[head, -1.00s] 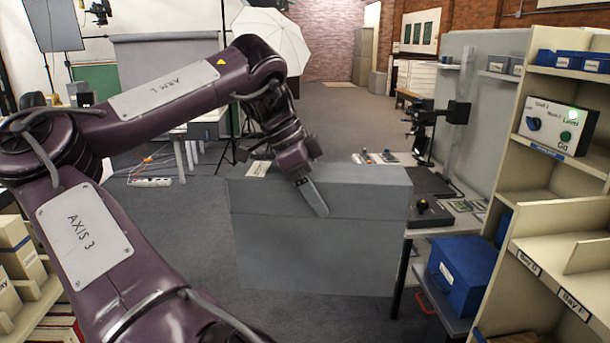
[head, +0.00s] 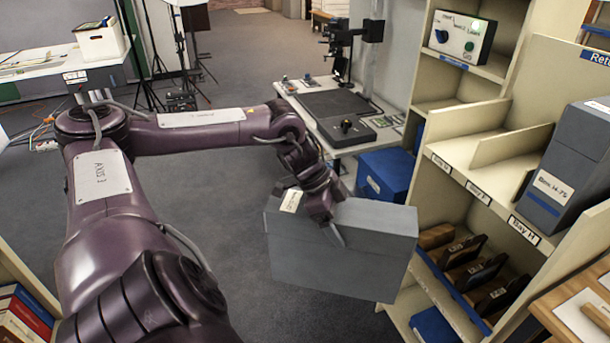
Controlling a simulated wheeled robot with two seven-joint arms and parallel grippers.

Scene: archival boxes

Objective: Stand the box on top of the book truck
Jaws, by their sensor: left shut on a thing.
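A large grey box (head: 350,262) hangs in my left gripper (head: 335,228), whose fingers are shut on its top edge. The box is slightly tilted, held in front of the cream shelf unit, and carries a small white label near its top left corner. My right gripper is not in view. I cannot tell for certain which piece is the book truck. A wooden surface (head: 545,306) with a white sheet shows at the lower right corner, only partly in the picture.
The cream shelf unit (head: 480,205) with labelled bays fills the right. Another grey box (head: 575,165) stands on it. A blue box (head: 385,174) lies beside the worktable (head: 355,143). A shelf with books (head: 25,315) is at lower left. Floor (head: 240,195) is open in the middle.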

